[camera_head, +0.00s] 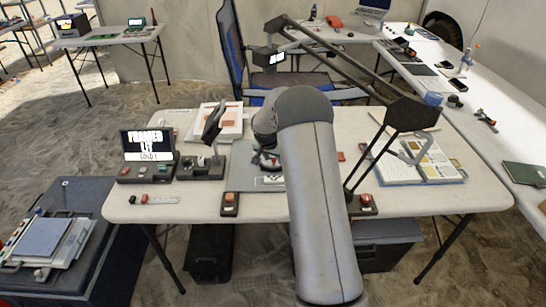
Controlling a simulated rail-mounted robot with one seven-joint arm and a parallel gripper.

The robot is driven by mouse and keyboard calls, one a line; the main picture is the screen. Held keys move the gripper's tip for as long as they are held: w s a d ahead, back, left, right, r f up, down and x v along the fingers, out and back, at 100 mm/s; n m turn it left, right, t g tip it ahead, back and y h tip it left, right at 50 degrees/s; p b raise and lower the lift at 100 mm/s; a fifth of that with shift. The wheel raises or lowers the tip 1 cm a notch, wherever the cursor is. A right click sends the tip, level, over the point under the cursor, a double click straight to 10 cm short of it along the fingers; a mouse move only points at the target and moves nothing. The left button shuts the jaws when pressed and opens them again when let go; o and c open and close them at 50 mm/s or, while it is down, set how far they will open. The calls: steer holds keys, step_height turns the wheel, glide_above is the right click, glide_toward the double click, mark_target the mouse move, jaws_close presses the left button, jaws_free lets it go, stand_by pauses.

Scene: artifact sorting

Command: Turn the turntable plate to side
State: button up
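My arm's large grey link covers the middle of the table, with its rounded elbow above the table centre. Below the elbow, a small dark part with a red and white patch (268,160) shows beside the arm. I cannot tell whether it is my gripper or part of the turntable. Beneath it, a flat grey mat or base (260,192) lies on the table and is partly covered by my arm. No turntable plate can be made out clearly, and its facing cannot be told. My gripper's fingers cannot be made out.
The white table (440,197) holds a lit screen (148,145) at left, a dark stand (205,163), a red-button box (230,204) at the front edge and an open book (418,160) at right. A dark lamp arm (360,68) crosses above. A blue chair (232,50) stands behind.

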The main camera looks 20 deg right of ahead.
jaws_close()
steer(key=shift+s+d+n, duration=0.1)
steer(key=shift+d+n, duration=0.1)
steer(key=shift+n, duration=0.2)
steer(key=shift+s+d+n+t+y, duration=0.15)
steer(key=shift+d+n+y, duration=0.25)
steer(key=shift+n, duration=0.4)
steer(key=shift+s+d+n+t+y, duration=0.1)
steer(key=shift+d+n+t+y, duration=0.2)
steer(key=shift+n, duration=0.5)
steer(key=shift+w+d+n+y+p, duration=0.1)
steer(key=shift+d+n+y+p, duration=0.55)
steer(key=shift+n, duration=1.25)
steer(key=shift+w+d+n+y, duration=0.3)
steer(key=shift+d+n+y, duration=0.35)
steer(key=shift+n, duration=0.7)
steer(key=shift+w+d+n+y, duration=0.35)
steer(key=shift+d+n, duration=0.4)
steer(key=shift+n, duration=0.6)
steer(key=shift+w+d+n+g+y+b, duration=0.1)
steer(key=shift+w+d+n+y+b, duration=0.15)
steer(key=shift+n, duration=0.5)
steer(key=shift+w+d+n+g+y+b, duration=0.15)
steer(key=shift+w+n+y+b, duration=0.15)
steer(key=shift+n, duration=0.4)
steer(key=shift+w+d+n+g+y+b, duration=0.1)
steer(key=shift+w+d+n+y+b, duration=0.15)
steer(key=shift+n, duration=0.5)
